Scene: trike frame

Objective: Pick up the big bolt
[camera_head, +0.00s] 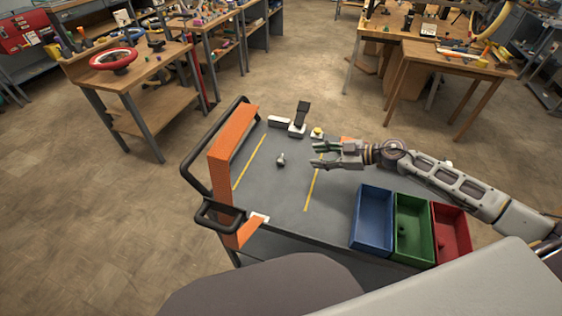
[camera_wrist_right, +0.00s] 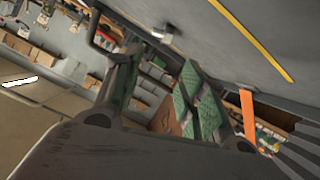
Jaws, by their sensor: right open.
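The big bolt (camera_head: 281,159) is a small grey metal piece on the grey cart top (camera_head: 262,187), between two yellow lines. My right gripper (camera_head: 315,154) is open and empty, with its fingers pointing left toward the bolt. It is over the right yellow line, a short gap to the right of the bolt. In the right wrist view, the open fingers (camera_wrist_right: 160,82) have green pads. A shiny metal piece (camera_wrist_right: 160,33) beyond them looks like the bolt. My left gripper is not in view.
Blue (camera_head: 373,220), green (camera_head: 413,229) and red (camera_head: 451,234) bins stand at the cart's front right. A black-and-white device (camera_head: 300,120) and a yellow-topped box (camera_head: 317,132) are at the back. An orange panel (camera_head: 233,140) and black handle edge the left. Cart top around the bolt is clear.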

